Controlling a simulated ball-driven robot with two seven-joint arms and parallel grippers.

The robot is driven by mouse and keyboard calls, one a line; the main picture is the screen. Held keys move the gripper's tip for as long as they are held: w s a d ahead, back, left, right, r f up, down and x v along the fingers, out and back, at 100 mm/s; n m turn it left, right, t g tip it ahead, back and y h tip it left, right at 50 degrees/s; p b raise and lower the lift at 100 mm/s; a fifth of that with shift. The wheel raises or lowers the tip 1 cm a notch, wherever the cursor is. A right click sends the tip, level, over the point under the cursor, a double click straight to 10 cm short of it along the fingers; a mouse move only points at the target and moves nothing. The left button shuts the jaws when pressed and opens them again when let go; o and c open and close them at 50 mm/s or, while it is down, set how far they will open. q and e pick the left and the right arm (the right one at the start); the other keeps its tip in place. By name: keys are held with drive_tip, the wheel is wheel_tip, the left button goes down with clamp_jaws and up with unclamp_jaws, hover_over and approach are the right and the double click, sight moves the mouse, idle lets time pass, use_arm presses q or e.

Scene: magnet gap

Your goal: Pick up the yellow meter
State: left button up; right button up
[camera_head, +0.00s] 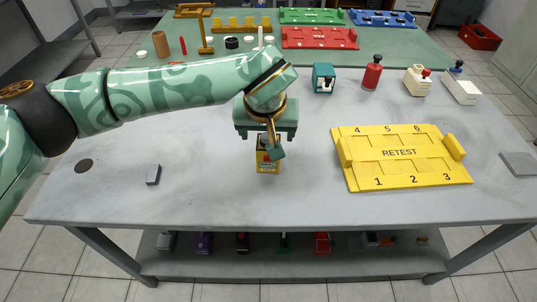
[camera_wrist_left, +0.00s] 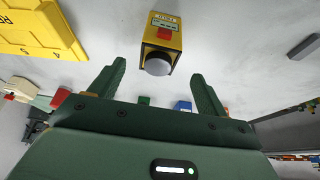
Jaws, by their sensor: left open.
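The yellow meter (camera_head: 267,166) stands on the grey table, partly hidden by my left gripper in the head view. My left gripper (camera_head: 272,145) is above and behind the meter in the head view. In the left wrist view my left gripper (camera_wrist_left: 158,72) has its two green fingers spread apart with nothing between them. My right gripper is not in view.
A yellow RETEST tray (camera_head: 400,170) lies to the right. A teal device (camera_head: 323,78), a red bottle-like item (camera_head: 372,73) and pale devices stand along the back edge. The table's front left is mostly clear.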

sight(268, 139)
use_arm(q)
drive_tip(key=shift+w+f, duration=0.2)
drive_tip(key=shift+f, duration=0.5)
drive_tip(key=b+x, duration=0.3)
drive_tip(key=x, duration=0.1)
drive_tip(key=shift+w+d+f, duration=0.1)
drive_tip(key=shift+f, duration=0.05)
drive_tip(key=shift+w+f, duration=0.2)
drive_tip(key=shift+f, duration=0.05)
drive_tip(key=shift+s+r, duration=0.1)
drive_tip(key=shift+r, duration=0.15)
drive_tip(key=shift+c, duration=0.3)
drive_tip(key=c, duration=1.1)
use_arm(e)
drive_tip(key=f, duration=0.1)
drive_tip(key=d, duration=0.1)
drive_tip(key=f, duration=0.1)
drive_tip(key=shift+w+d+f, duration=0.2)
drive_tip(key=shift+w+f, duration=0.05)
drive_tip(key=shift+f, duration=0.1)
